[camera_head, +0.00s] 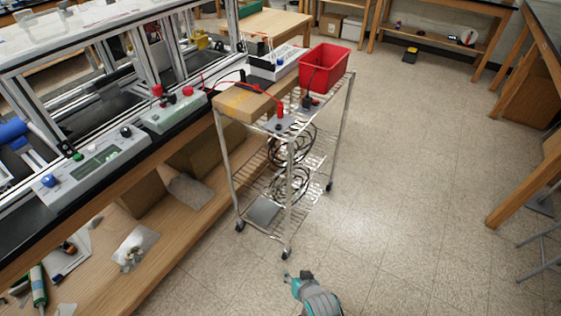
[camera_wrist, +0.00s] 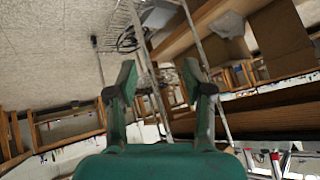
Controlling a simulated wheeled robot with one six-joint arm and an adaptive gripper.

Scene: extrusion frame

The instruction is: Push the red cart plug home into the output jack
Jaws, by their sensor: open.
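The red cart plug (camera_head: 281,111) stands upright on a small grey jack plate (camera_head: 271,125) on top of the wire cart. The output jack is too small to make out, and I cannot tell how deep the plug sits. My gripper (camera_head: 287,275) is low over the floor in front of the cart, well apart from the plug. In the wrist view my gripper (camera_wrist: 158,78) has its two green fingers spread with nothing between them. That view shows the cart's legs and wire shelf, but I cannot pick out the plug there.
A workbench with a grey-green instrument (camera_head: 93,166) runs along the left. The floor (camera_head: 410,210) to the right is clear.

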